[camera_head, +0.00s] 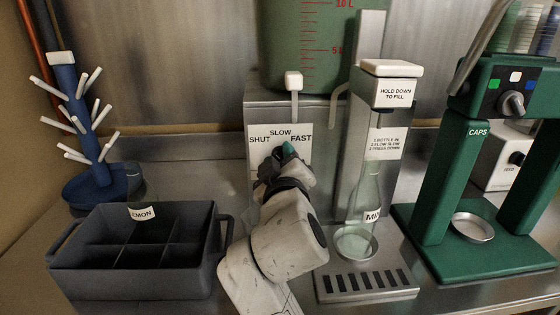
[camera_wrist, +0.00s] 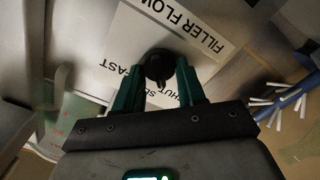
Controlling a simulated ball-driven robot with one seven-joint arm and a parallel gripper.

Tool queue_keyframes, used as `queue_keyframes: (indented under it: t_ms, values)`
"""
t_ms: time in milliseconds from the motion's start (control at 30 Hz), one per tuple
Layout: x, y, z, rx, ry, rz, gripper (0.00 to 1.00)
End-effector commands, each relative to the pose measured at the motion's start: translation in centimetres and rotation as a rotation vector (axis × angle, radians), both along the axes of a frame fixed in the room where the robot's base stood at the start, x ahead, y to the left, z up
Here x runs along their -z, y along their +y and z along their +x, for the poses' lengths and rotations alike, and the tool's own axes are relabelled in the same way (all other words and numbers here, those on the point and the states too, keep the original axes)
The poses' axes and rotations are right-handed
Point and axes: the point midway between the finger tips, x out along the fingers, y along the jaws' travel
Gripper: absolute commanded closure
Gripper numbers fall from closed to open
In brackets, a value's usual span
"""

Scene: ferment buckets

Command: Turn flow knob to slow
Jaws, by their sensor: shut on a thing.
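The flow knob (camera_wrist: 158,66) is small, dark and round. It is mounted on a white label plate (camera_head: 262,137) marked SHUT, SLOW and FAST. In the wrist view its two green fingers sit on either side of it, and my gripper (camera_wrist: 158,82) is shut on it. A small pointer shows at the knob's edge, but I cannot tell for sure which word it faces. In the head view my gripper (camera_head: 285,152) covers the knob, with a green fingertip showing just below SLOW and FAST.
A green bucket (camera_head: 320,60) stands above the plate. To the right, a bottle (camera_head: 368,185) labelled MI stands under the filler (camera_head: 392,85). A green capper (camera_head: 430,190) is further right. A dark crate (camera_head: 135,285) with a LEMON bottle (camera_head: 140,190) and a blue drying tree (camera_head: 78,115) are left.

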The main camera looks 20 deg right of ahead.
Motion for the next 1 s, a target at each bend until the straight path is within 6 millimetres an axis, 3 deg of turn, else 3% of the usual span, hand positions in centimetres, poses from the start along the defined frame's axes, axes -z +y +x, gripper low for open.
queue_keyframes:
  t_ms: [700, 1000]
  values:
    - [0.12, -0.14, -0.06, -0.002, -0.168, 0.520, 0.91]
    - [0.03, -0.25, -0.10, -0.001, -0.210, 0.652, 0.91]
